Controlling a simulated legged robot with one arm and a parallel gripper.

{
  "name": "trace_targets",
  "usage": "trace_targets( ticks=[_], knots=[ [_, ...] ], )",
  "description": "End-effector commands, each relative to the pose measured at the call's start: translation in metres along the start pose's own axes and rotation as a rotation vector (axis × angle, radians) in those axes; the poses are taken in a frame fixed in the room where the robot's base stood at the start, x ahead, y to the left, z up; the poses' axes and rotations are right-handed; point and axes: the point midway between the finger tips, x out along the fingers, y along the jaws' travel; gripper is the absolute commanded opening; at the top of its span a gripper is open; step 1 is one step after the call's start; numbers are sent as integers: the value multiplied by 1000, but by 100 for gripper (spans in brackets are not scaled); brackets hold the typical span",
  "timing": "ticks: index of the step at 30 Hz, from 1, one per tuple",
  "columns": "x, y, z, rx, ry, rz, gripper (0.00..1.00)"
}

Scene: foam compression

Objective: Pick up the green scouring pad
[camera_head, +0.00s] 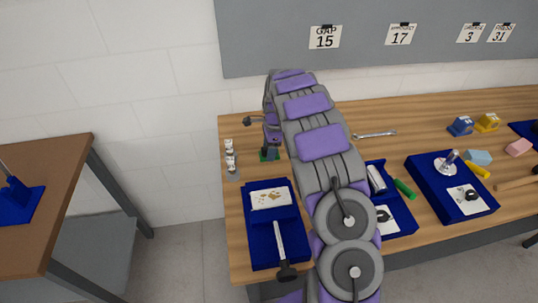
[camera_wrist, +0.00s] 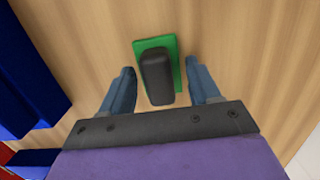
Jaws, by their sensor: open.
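The green scouring pad (camera_wrist: 172,47) lies flat on the wooden table in the wrist view, with a dark rounded block (camera_wrist: 156,78) over its middle. I cannot tell whether the block is part of the pad. A little green of the pad also shows in the head view (camera_head: 264,158), mostly hidden by my arm. My gripper (camera_wrist: 159,70) is open, with one finger to the left and one to the right of the pad and block. Wood shows between the fingers and the pad, so nothing is held.
A blue tray (camera_head: 262,250) with a sponge-like white block (camera_head: 270,198) and a brush-like tool (camera_head: 281,246) stands in front. Small metal pieces (camera_head: 230,155) stand at the table's left edge. A wrench (camera_head: 375,134) and other blue trays (camera_head: 425,172) lie to the right.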

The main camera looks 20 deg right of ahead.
Motion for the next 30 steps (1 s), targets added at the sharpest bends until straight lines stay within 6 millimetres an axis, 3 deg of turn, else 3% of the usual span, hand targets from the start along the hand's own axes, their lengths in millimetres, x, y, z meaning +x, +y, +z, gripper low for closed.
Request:
trace_targets(
  ticks=[5, 22, 30],
  knots=[
    [-1, 0, 0, 0, 0, -1, 62],
    [-1, 0, 0, 0, 0, 0, 7],
    [-2, 0, 1, 0, 0, -1, 6]
  ],
)
